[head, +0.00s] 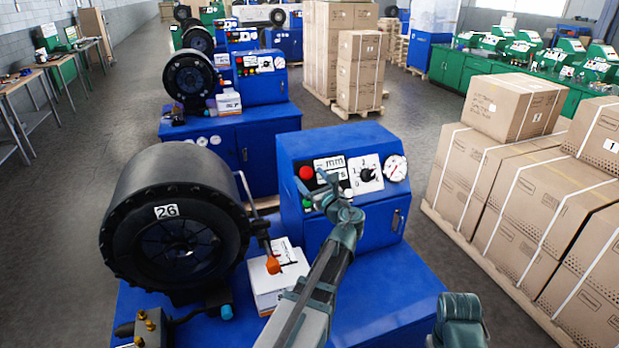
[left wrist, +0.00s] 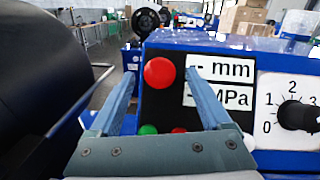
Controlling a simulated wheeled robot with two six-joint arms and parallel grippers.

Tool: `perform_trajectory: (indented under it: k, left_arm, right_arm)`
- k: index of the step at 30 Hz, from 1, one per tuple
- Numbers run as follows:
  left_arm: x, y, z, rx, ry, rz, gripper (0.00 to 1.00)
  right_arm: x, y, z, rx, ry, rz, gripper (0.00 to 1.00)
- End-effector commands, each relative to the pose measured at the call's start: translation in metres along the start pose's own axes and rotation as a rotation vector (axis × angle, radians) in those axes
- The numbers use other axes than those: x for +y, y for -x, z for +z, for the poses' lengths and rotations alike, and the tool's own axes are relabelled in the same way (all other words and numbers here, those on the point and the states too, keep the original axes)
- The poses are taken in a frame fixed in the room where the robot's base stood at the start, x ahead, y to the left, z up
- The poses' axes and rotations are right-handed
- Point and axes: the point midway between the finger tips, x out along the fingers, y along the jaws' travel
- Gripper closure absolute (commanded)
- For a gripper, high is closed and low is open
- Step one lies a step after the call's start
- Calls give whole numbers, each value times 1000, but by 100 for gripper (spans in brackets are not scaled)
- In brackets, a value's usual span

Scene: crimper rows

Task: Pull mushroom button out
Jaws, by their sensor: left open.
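The red mushroom button (head: 306,173) is on the upper left of the blue control box's (head: 290,145) front panel. In the left wrist view the red button (left wrist: 159,72) is round and faces me, to the left of the mm and MPa displays. My left gripper (head: 311,182) is open and empty in front of the panel. Its fingers (left wrist: 160,76) frame the button, one on each side in the picture. I cannot tell how far the tips are from the panel.
Below the red button are a green button (left wrist: 148,130) and other small controls. A selector dial (head: 367,173) and a gauge (head: 395,168) sit to the right. The big black crimper head (head: 175,165), numbered 26, stands left, with an orange-tipped lever (head: 272,264). Strapped cartons (head: 500,180) are at right.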

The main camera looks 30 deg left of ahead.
Motion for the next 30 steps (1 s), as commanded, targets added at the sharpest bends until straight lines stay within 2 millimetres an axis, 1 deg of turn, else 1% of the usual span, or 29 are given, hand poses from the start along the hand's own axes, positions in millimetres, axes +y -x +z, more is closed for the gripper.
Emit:
perform_trajectory:
  k: [1, 4, 13, 17, 18, 20, 21, 23, 24, 26, 27, 30]
  left_arm:
    - [-1, -4, 0, 0, 0, 0, 18]
    - [0, -8, 0, 0, 0, 0, 18]
    - [0, -8, 0, 0, 0, 0, 18]
    - [0, -8, 0, 0, 0, 0, 42]
    - [0, -8, 0, 0, 0, 0, 49]
    - [0, -8, 0, 0, 0, 0, 60]
    - [0, -8, 0, 0, 0, 0, 67]
    - [0, -8, 0, 0, 0, 0, 78]
    - [0, -8, 0, 0, 0, 0, 85]
    - [0, -8, 0, 0, 0, 0, 96]
    - [0, -8, 0, 0, 0, 0, 100]
    - [0, -8, 0, 0, 0, 0, 100]
  right_arm:
    - [0, 0, 0, 0, 0, 0, 50]
    - [0, 0, 0, 0, 0, 0, 50]
    - [0, 0, 0, 0, 0, 0, 50]
    - [0, 0, 0, 0, 0, 0, 50]
    - [0, 0, 0, 0, 0, 0, 50]
    - [0, 0, 0, 0, 0, 0, 50]
    - [0, 0, 0, 0, 0, 0, 50]
    - [0, 0, 0, 0, 0, 0, 50]
    - [0, 0, 0, 0, 0, 0, 50]
    - [0, 0, 0, 0, 0, 0, 50]
    - [0, 0, 0, 0, 0, 0, 50]
    - [0, 0, 0, 0, 0, 0, 50]
